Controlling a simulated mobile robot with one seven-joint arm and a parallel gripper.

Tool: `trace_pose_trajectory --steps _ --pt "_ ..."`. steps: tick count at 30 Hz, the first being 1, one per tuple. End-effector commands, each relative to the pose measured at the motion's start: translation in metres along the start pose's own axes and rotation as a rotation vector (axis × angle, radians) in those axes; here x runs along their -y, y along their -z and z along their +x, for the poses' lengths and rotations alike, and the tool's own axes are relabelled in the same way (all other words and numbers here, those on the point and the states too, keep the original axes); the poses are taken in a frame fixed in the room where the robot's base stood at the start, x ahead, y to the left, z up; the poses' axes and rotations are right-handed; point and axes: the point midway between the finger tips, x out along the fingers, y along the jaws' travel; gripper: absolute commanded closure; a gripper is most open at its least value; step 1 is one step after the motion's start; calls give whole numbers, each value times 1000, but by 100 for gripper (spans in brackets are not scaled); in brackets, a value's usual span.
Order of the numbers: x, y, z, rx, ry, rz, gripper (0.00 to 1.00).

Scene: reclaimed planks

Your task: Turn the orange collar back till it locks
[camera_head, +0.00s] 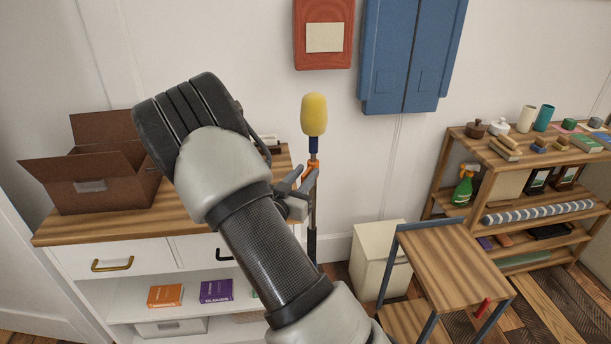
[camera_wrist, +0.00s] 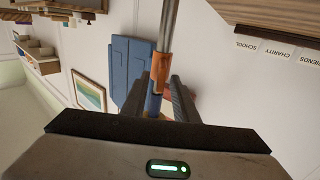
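The orange collar (camera_head: 313,168) sits on an upright stand, just below a dark blue section and a yellow foam head (camera_head: 314,115). In the wrist view the orange collar (camera_wrist: 161,70) lies between a metal tube (camera_wrist: 169,25) and the blue section (camera_wrist: 153,103). My gripper (camera_wrist: 157,82) is open, with one dark finger on each side of the stand around the collar's blue end. Gaps show between the fingers and the stand, so I see no grip. In the head view my arm hides most of the hand; grey fingers (camera_head: 302,181) show beside the stand.
An open brown box (camera_head: 100,185) stands on the wood-topped cabinet (camera_head: 60,232) at left. Blue wall cabinets (camera_head: 412,55) and a red wall box (camera_head: 323,35) hang behind the stand. A small wooden trolley (camera_head: 455,265) and a loaded shelf (camera_head: 475,150) stand at right.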

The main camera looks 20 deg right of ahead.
Motion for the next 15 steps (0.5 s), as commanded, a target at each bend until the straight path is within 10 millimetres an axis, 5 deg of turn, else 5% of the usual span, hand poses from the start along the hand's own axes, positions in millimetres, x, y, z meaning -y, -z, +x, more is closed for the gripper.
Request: trace_pose_trajectory --steps 11,15 --pt "0 0 7 1 0 -1 73" --pt "0 0 7 1 0 0 95"
